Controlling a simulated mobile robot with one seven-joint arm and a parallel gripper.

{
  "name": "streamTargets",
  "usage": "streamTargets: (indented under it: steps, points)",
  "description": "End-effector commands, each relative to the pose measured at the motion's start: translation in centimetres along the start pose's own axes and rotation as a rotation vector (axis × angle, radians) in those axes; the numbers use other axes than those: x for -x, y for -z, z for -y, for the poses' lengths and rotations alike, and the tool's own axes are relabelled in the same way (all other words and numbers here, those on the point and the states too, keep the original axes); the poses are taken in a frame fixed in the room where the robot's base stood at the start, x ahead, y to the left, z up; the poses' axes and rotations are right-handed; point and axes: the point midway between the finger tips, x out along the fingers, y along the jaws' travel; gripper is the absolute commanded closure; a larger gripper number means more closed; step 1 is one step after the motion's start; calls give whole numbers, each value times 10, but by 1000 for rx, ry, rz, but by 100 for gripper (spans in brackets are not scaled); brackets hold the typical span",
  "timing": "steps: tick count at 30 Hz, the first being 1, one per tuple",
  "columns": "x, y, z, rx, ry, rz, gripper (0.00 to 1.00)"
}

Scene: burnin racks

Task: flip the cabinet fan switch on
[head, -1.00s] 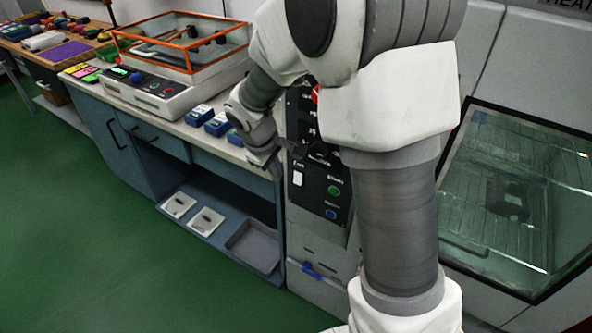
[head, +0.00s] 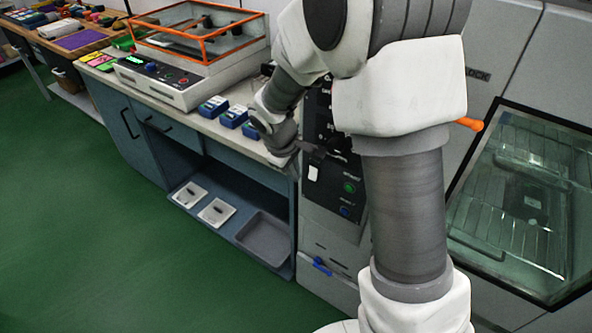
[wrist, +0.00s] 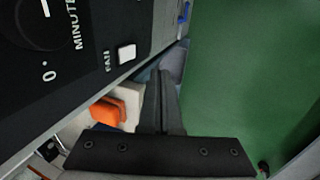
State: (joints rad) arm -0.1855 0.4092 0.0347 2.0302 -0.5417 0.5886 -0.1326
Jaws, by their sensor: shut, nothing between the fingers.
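The fan switch (wrist: 126,53) is a small white rocker on the black control panel (wrist: 75,75), beside the printed word FAN in the wrist view. It also shows in the head view (head: 314,172), left of the green button. I cannot tell which way the rocker is tipped. My gripper (wrist: 162,78) is shut and empty, its dark fingers together. In the wrist view the fingertips are just right of and below the switch, with a visible gap in the picture. In the head view my gripper (head: 316,152) is just above the switch, and my arm hides part of the panel.
A green button (head: 349,187) and a blue button (head: 345,211) are close to the switch. A dial (wrist: 35,20) is on the panel. The bench with blue boxes (head: 232,117) is at left. A glass-windowed door (head: 520,200) is at right. Green floor (head: 90,220) is clear.

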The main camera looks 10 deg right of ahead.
Motion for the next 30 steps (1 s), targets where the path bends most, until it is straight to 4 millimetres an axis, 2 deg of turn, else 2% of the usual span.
streamTargets:
  steps: [1,9,12,18,30]
  points:
    - [-16,-1,2,-1,3,4,100]
    - [-72,0,2,0,2,3,100]
    - [-74,0,-18,-6,-1,0,100]
    - [-82,0,-33,-2,1,-1,100]
    - [-83,0,-36,-1,0,-1,100]
